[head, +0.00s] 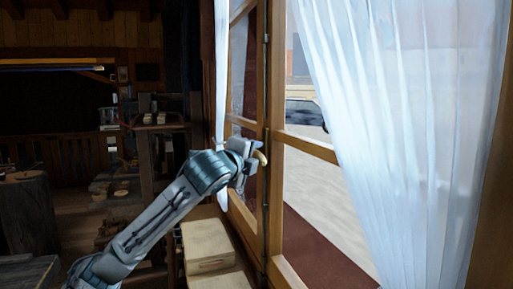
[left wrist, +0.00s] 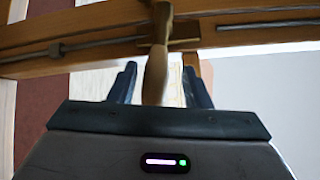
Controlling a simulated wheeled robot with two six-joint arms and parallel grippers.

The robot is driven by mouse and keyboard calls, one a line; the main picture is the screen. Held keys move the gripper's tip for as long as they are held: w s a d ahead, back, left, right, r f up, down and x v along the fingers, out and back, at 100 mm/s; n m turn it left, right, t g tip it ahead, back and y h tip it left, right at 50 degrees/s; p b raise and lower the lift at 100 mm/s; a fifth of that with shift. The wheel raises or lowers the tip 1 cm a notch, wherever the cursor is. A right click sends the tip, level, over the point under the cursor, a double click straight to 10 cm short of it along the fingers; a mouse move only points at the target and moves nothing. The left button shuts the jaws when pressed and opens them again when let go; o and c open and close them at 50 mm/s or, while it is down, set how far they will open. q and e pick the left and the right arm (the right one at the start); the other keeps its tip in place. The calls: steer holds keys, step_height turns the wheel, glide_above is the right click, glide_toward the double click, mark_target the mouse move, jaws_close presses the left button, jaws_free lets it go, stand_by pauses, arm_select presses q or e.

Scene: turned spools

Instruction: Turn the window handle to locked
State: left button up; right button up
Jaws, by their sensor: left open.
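The window handle (head: 262,158) is a small pale wooden lever on the upright wooden window frame (head: 275,180). In the left wrist view the handle (left wrist: 156,72) runs from its mount on the frame down between my fingers. My left gripper (head: 247,155) is at the handle. In its wrist view the fingers of the left gripper (left wrist: 160,88) stand open on either side of the handle, with a gap visible on each side. Part of the handle is hidden behind the gripper in the head view. My right gripper is not in view.
A sheer white curtain (head: 405,120) hangs to the right of the handle, and a narrow one (head: 221,70) to the left. A metal rod (left wrist: 95,45) runs along the frame. Pale wooden boxes (head: 207,245) stand below my left arm. A dark workshop lies at left.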

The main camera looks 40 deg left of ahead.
arm_select(q)
steer(key=shift+p+x, duration=0.4)
steer(key=shift+x, duration=0.95)
jaws_close()
